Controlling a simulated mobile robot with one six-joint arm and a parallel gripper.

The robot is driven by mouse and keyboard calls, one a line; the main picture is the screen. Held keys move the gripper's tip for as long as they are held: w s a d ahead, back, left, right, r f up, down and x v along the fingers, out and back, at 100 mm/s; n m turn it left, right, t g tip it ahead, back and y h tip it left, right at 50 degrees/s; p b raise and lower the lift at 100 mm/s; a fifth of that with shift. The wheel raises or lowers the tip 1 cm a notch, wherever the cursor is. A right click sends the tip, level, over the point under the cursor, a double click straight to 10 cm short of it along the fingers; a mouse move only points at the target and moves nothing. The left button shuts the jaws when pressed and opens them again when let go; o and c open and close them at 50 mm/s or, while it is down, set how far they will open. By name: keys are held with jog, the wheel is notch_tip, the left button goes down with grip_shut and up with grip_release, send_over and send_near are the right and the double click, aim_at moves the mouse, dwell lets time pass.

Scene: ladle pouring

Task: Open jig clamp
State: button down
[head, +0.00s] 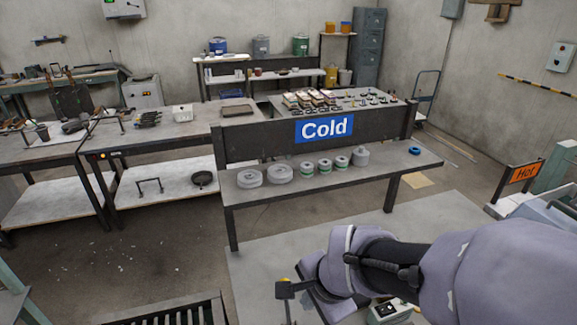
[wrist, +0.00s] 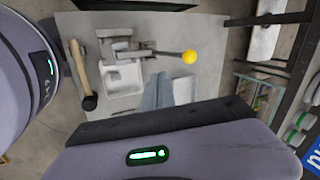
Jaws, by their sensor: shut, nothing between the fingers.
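In the wrist view, a metal jig clamp (wrist: 118,47) lies on a light grey surface, with its lever reaching right to a yellow ball knob (wrist: 190,57). A white jig block (wrist: 124,78) with a shallow recess sits under and just below the clamp. My gripper (wrist: 160,78) shows at the lower middle of the wrist view, its grey-blue fingers shut and empty. The fingertips are below and left of the knob, apart from it in the picture; their height above the surface I cannot tell.
A wooden-handled mallet (wrist: 84,74) lies left of the clamp. A pale plate (wrist: 185,84) lies right of the fingers. A rack (wrist: 258,96) stands farther right. In the head view, a bench (head: 400,165) with a Cold sign (head: 324,127) holds several round moulds; a Hot sign (head: 525,172) stands right.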

jog(key=w+a+f+b, duration=0.2)
jog(key=w+a+f, duration=0.1)
jog(key=w+f, duration=0.3)
dwell(0.5)
